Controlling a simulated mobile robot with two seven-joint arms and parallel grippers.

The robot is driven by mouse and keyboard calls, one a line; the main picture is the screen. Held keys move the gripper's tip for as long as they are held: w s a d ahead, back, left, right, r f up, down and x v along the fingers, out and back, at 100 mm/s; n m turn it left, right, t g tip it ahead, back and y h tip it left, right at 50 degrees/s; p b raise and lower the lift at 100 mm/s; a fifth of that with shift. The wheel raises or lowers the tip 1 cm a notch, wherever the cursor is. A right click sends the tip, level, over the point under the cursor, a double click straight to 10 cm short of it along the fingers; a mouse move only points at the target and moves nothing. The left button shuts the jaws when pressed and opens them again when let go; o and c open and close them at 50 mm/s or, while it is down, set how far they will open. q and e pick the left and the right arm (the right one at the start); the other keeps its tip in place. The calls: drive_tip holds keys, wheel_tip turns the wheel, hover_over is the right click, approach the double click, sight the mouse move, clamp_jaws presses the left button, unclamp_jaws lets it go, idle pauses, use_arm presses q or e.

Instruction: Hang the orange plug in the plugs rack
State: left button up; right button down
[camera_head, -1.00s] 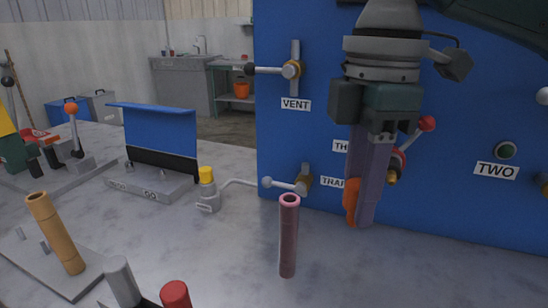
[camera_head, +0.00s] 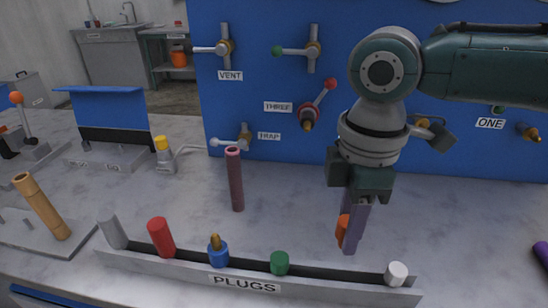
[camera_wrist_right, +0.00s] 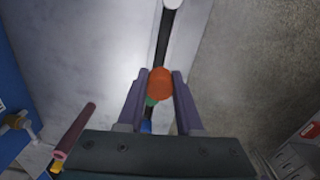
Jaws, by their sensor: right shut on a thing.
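The orange plug (camera_head: 342,230) is between the fingers of my right gripper (camera_head: 349,242), which is shut on it. The fingers point down and partly hide the plug. In the right wrist view the plug (camera_wrist_right: 160,84) sits between the two purple fingertips, in line with the rack's dark slot (camera_wrist_right: 163,45). The plugs rack (camera_head: 180,270) is a long grey holder labelled PLUGS. It holds grey, red (camera_head: 161,238), blue (camera_head: 217,254), green (camera_head: 279,263) and white (camera_head: 396,273) plugs. The gripper is at the stretch between green and white; whether the plug touches the rack I cannot tell.
A pink tube (camera_head: 234,180) stands behind the rack. A tan tube (camera_head: 42,207) leans on a plate at left. A blue panel (camera_head: 260,90) with levers stands behind my right arm. A purple object (camera_head: 541,254) is at the right edge. Table right of the rack is mostly clear.

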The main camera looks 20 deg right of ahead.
drive_tip(key=b, duration=0.4)
hover_over(339, 265)
drive_tip(key=s+a, duration=0.1)
drive_tip(key=a, duration=0.1)
drive_tip(key=shift+f, duration=2.85)
drive_tip(key=shift+s+d, duration=0.2)
drive_tip(key=shift+d, duration=0.05)
drive_tip(key=shift+p, duration=0.4)
drive_tip(key=shift+p, duration=0.55)
drive_tip(key=shift+f+b, duration=0.4)
drive_tip(key=shift+f, duration=0.15)
drive_tip(key=shift+f+b, duration=0.65)
drive_tip(key=shift+f, duration=0.3)
